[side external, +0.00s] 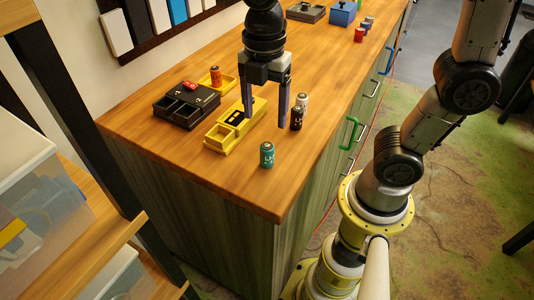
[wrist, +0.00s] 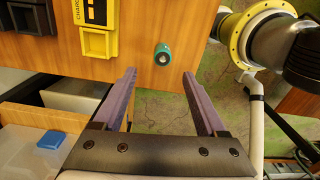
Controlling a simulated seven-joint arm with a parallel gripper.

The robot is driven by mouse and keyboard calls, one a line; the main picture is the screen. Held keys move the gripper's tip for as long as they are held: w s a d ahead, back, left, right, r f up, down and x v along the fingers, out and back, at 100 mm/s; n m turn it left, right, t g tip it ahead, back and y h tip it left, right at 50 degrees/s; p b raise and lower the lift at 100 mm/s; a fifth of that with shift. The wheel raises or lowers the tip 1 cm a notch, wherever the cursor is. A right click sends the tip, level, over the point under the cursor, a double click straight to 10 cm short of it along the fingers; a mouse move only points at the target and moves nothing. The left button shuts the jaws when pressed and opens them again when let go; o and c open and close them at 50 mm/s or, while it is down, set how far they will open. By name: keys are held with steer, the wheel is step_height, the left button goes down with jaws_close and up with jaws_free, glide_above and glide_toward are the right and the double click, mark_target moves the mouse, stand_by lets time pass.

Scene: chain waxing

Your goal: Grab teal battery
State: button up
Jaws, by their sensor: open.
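The teal battery (side external: 267,155) stands upright near the front corner of the wooden counter. In the wrist view the teal battery (wrist: 162,53) is seen from above, ahead of the fingertips and between their lines. My gripper (side external: 266,120) is open and empty, pointing down above the counter, behind the battery in the side view. In the wrist view its two purple fingers (wrist: 158,72) are spread apart with nothing between them.
A yellow charger (side external: 235,124) lies left of my gripper, with a black case (side external: 186,105) beyond it. A dark battery (side external: 296,118) and a white-topped battery (side external: 302,101) stand close to the right finger. The counter's front edge (side external: 276,217) is near the teal battery.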

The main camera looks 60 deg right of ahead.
mark_target(267, 146)
steer(key=shift+s+f, duration=0.15)
steer(key=shift+f, duration=1.8)
steer(key=shift+s+f, duration=0.1)
steer(key=shift+f, duration=1.85)
jaws_close()
